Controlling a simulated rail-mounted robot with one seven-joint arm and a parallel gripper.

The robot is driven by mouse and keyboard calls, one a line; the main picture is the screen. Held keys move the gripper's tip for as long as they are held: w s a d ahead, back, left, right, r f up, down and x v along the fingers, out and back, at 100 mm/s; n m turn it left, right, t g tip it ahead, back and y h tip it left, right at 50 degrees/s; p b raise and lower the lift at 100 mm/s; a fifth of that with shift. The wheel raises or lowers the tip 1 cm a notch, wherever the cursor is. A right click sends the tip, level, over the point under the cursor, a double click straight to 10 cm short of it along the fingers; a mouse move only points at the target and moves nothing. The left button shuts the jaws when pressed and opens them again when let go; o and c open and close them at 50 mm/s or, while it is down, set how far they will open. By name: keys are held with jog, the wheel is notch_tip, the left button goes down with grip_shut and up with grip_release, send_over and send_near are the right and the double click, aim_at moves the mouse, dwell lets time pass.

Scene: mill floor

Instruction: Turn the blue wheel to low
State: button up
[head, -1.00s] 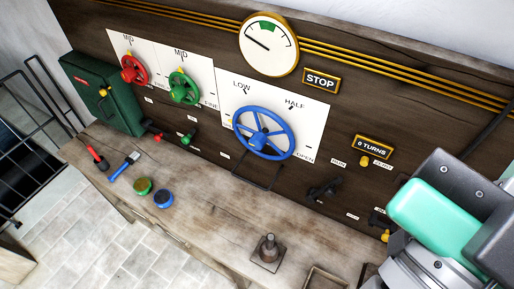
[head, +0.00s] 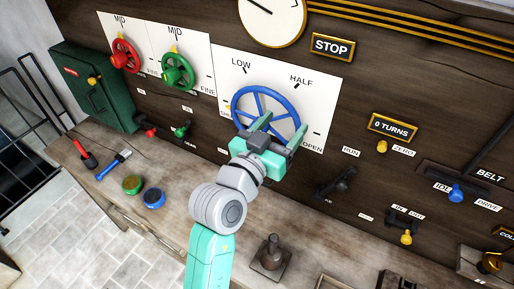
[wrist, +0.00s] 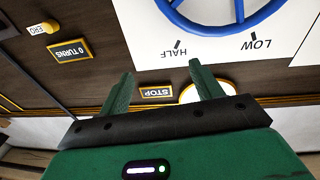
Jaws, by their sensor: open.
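The blue wheel (head: 264,89) is a spoked ring on a white panel (head: 310,100) on the dark wooden wall. LOW is printed above its upper left, HALF at its upper right, OPEN at its lower right. A small yellow mark shows at its left edge by a partly cut-off label. My gripper (head: 279,130) is open and empty in front of the wheel's lower part, hiding some of the rim; I cannot tell if it touches. In the wrist view, which is upside down, the wheel's rim (wrist: 215,30) lies beyond my open fingers (wrist: 161,68).
A red wheel (head: 125,55) and a green wheel (head: 178,73) are to the left. A round gauge (head: 272,18) and STOP sign (head: 332,46) are above. A black handle (head: 335,183) and BELT lever (head: 455,192) are to the right. Tools and pots lie on the bench below.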

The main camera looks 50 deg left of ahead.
jog(key=s+a+f+n+g+y+b, duration=0.15)
jog(key=s+a+f, duration=0.25)
jog(key=a+f, duration=0.6)
jog(key=shift+n, duration=0.35)
jog(key=x, duration=0.2)
jog(key=d+x, duration=0.1)
jog(key=x, duration=0.1)
jog(key=p+x, duration=0.1)
jog(key=x, duration=0.2)
jog(key=shift+w+d+f, duration=0.15)
jog(key=shift+w+f, duration=0.1)
jog(key=shift+w, duration=0.1)
jog(key=c, duration=1)
